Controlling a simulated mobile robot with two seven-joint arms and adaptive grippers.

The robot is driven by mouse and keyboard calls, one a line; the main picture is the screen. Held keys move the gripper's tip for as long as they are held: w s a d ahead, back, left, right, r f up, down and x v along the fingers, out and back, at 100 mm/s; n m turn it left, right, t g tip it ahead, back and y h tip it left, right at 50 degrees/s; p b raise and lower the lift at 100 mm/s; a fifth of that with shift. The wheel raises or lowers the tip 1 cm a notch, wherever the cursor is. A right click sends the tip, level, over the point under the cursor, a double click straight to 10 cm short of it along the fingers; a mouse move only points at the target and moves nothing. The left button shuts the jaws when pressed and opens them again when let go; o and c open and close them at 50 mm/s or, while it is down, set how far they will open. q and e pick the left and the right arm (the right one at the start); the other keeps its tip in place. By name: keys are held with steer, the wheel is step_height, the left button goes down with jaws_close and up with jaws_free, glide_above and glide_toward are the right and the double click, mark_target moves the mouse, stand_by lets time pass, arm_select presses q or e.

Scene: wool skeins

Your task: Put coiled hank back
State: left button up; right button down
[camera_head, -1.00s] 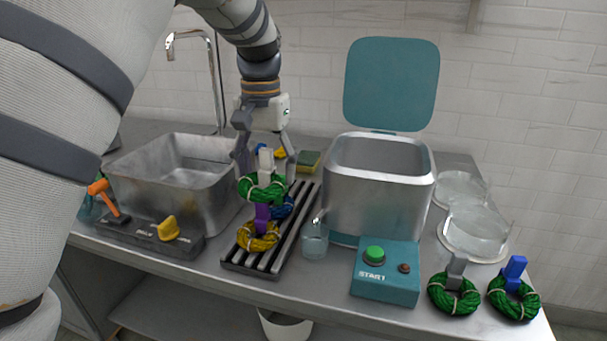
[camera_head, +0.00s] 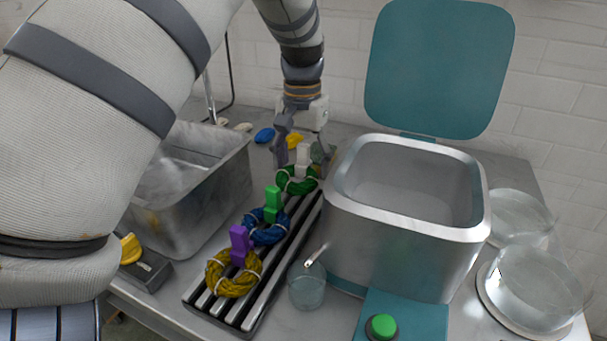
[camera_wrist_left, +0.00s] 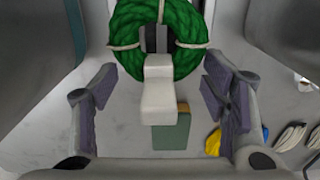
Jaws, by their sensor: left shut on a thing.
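The coiled green hank (camera_head: 297,181), tied with pale bands, has a white upright tag (camera_head: 303,155). It is at the far end of the slotted black rack (camera_head: 217,306); I cannot tell whether it rests on the slats. My left gripper (camera_head: 302,158) points down over it, shut on its white tag. In the left wrist view the green hank (camera_wrist_left: 187,62) is at the top, with the white tag (camera_wrist_left: 157,100) between the fingers (camera_wrist_left: 160,85). A blue hank (camera_head: 264,234) with a green tag and a yellow hank (camera_head: 233,284) with a purple tag sit nearer on the rack. My right gripper is not in view.
A metal pot (camera_head: 405,228) with its teal lid raised stands right of the rack. A glass beaker (camera_head: 307,289) is close to the rack. A metal basin (camera_head: 187,215) stands left. Clear glass dishes (camera_head: 530,285) are at right. A sponge (camera_wrist_left: 171,133) lies behind the rack.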

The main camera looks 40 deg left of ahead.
mark_target(303, 163)
arm_select(q)
step_height(303, 163, down, 3)
steer(key=shift+r, duration=0.1)
steer(key=o, duration=1.1)
step_height(303, 163, up, 12)
steer(key=shift+r, duration=0.1)
